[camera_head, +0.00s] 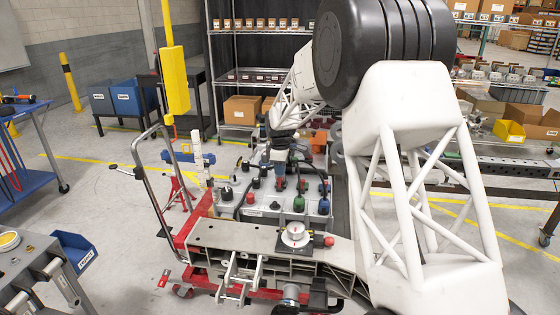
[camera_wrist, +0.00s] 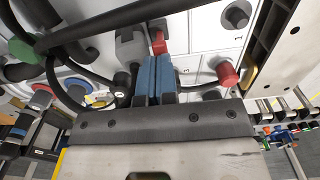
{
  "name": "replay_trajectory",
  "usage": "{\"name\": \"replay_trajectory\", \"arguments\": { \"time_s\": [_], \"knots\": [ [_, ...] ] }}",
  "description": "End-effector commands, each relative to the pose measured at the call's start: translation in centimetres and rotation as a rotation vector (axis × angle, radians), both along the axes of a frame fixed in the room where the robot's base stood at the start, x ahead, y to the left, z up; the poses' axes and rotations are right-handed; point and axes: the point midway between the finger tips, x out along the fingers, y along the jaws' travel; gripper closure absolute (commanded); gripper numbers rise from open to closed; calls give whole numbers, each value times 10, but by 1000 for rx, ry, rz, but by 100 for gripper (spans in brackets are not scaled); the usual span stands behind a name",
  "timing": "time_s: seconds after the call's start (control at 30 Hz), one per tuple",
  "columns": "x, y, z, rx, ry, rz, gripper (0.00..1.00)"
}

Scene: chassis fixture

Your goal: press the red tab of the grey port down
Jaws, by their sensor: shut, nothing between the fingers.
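In the wrist view, a small red tab (camera_wrist: 158,42) shows just beyond my fingertips, beside a grey block (camera_wrist: 130,47) that looks like the grey port. My gripper (camera_wrist: 159,62) has its two blue fingers together with nothing between them. The fingertips are very close to the red tab and hide part of the port. I cannot tell whether they touch it. In the head view, my gripper (camera_head: 280,182) points down over the panel of the chassis fixture (camera_head: 262,212). The red tab cannot be made out there.
A red connector (camera_wrist: 226,75) sits right of my fingers, with black cables and a green fitting (camera_wrist: 22,50) to the left. In the head view, a grey beam with a round dial (camera_head: 295,235) lies in front of the panel. Black and green connectors crowd around my gripper.

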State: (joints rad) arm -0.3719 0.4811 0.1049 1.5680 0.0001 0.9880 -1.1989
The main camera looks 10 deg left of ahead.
Motion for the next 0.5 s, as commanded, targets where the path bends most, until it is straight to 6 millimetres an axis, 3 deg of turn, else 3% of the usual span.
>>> {"name": "replay_trajectory", "arguments": {
  "time_s": [0.2,0.5],
  "knots": [
    [0,0,-13,0,-1,0,100],
    [0,0,-15,0,-1,0,100]
  ]
}}
